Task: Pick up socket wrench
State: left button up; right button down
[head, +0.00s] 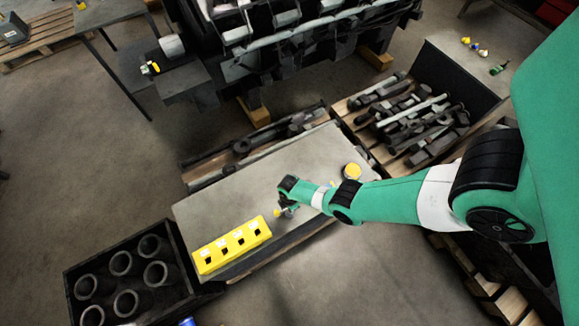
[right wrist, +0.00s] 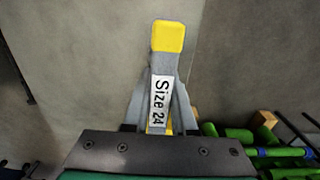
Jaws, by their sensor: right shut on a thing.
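The socket wrench (right wrist: 160,95) has a yellow end and a white label reading "Size 24". In the right wrist view it sits between the grey fingers of my right gripper (right wrist: 160,108), which is shut on it. In the head view my right gripper (head: 285,211) is over the middle of the table, and a small yellow end of the wrench (head: 278,213) shows beside it. The rest of the wrench is mostly hidden there by the gripper. My left gripper is not in view.
A yellow block (head: 232,245) with several square holes lies on the table (head: 225,205) near its left end. A round yellow object (head: 352,171) is at the far right. A black crate of cylinders (head: 72,275) stands left. Pallets with metal parts (head: 410,120) lie behind.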

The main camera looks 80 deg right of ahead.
jog(key=shift+r+p, duration=0.5)
jog(key=r+p, duration=0.2)
jog(key=p, duration=0.1)
jog(key=r+p, duration=0.1)
jog(key=r, duration=0.1)
jog(key=shift+s+a, duration=0.25)
jog(key=shift+a, duration=0.05)
jog(key=s+a+r+p, duration=0.8)
jog(key=a+p, duration=0.2)
jog(key=shift+a, duration=0.25)
jog(key=c, duration=1.3)
grip_release()
grip_shut()
